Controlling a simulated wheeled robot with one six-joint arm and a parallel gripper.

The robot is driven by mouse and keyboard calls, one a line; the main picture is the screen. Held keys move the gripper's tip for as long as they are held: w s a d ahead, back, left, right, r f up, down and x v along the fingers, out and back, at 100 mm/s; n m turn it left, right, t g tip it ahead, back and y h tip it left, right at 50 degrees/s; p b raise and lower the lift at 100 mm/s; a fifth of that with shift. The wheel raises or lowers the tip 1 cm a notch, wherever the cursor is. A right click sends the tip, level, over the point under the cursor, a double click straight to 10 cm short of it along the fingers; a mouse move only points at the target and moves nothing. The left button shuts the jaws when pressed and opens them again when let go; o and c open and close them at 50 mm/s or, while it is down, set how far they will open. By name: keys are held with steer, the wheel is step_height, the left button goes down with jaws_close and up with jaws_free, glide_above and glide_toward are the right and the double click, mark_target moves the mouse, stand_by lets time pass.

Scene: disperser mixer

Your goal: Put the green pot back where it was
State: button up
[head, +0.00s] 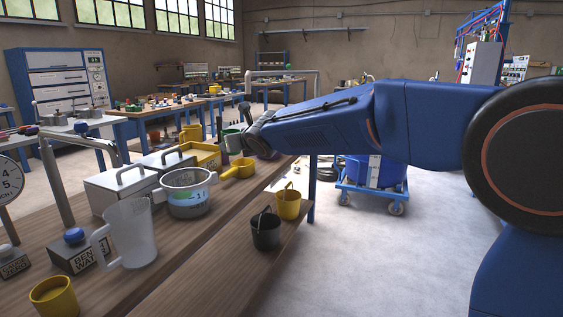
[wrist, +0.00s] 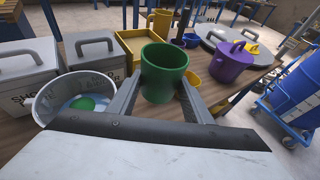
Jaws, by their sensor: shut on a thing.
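The green pot (wrist: 163,70) is an open cylindrical cup, upright between the fingers of my gripper (wrist: 162,88) in the wrist view. The gripper is shut on it. In the head view the green pot (head: 232,140) is partly hidden behind my gripper (head: 247,122), over the far part of the wooden bench (head: 165,262). I cannot tell whether its base is clear of the bench. A purple pot (wrist: 232,62) stands to its right in the wrist view, apart from it.
A metal pot (head: 188,207) with blue-green contents, lidded grey boxes (head: 112,195) and a yellow bin (head: 204,153) stand left of the gripper. A yellow ladle-like cup (head: 240,169) is close below. A clear jug (head: 133,235) is nearer. A blue trolley (head: 370,190) stands right of the bench.

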steer(key=w+d+f, duration=0.5)
steer(key=d+f, duration=0.6)
steer(key=f, duration=0.2)
steer(key=w+d+f, duration=0.5)
steer(key=d+f, duration=0.6)
steer(key=f, duration=0.3)
steer(key=s+d+f+m+h, duration=0.1)
steer(key=s+d+f, duration=0.2)
steer(key=d+f, duration=0.6)
steer(key=s+d+f+m+t+h, duration=0.1)
steer(key=s+d+f+h, duration=0.1)
steer(key=d+f, duration=0.7)
steer(key=s+d, duration=0.1)
steer(key=d, duration=0.3)
steer(key=shift+s+m, duration=0.15)
steer(key=shift+m, duration=0.25)
